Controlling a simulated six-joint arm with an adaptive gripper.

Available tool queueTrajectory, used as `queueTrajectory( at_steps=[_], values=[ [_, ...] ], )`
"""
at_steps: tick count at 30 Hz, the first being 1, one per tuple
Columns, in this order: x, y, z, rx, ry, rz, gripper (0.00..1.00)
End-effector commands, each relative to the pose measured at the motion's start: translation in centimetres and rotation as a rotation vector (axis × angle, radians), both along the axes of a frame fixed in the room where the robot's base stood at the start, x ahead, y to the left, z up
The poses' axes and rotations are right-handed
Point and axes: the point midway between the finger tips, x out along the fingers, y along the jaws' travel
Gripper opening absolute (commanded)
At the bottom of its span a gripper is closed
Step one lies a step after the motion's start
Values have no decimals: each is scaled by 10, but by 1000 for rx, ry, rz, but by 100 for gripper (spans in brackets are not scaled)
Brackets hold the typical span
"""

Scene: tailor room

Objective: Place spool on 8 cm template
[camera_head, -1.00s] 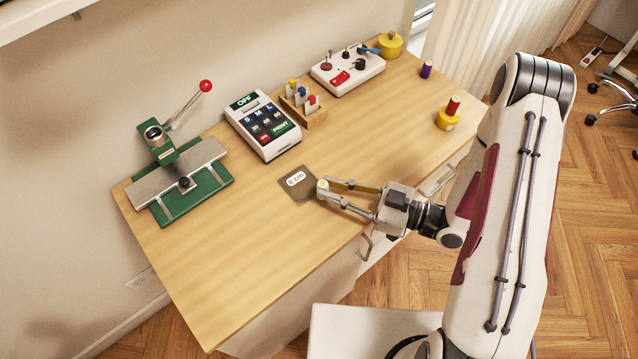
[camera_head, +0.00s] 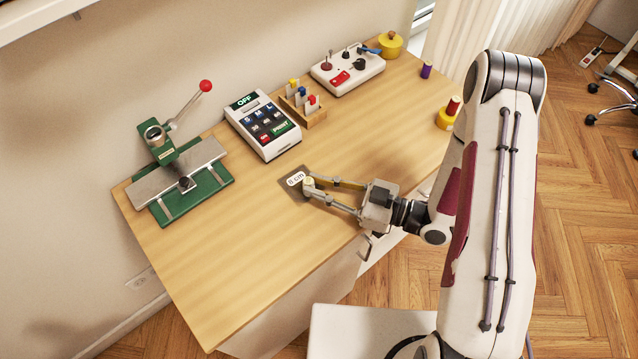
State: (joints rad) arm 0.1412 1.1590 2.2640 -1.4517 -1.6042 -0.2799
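The 8 cm template (camera_head: 287,184) is a dark flat square with a white "8 cm" label, lying on the table near its front edge. My gripper (camera_head: 308,183) reaches in from the right with its fingertips over the template's right part. A small pale-yellow round piece, seemingly the spool (camera_head: 308,181), shows between the fingertips, which look closed on it. It sits beside the label's right end. I cannot tell whether it touches the template. The fingers hide part of the template.
A green press (camera_head: 176,170) with a red-knobbed lever, a keypad device (camera_head: 263,125), a wooden rack (camera_head: 304,103) and a control box (camera_head: 347,70) line the wall side. A purple spool (camera_head: 426,69) and a red spool on a yellow base (camera_head: 447,119) stand right. The front-left tabletop is clear.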

Motion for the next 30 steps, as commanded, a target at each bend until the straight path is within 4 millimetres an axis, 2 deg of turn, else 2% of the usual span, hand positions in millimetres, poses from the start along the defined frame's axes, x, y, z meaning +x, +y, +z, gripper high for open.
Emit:
queueTrajectory(
  at_steps=[2, 18, 30],
  values=[
    [0, 0, 0, 0, 0, 0, 33],
    [0, -1, 4, 0, -1, -1, 33],
    [-6, -28, 3, 0, 0, -4, 33]
  ],
)
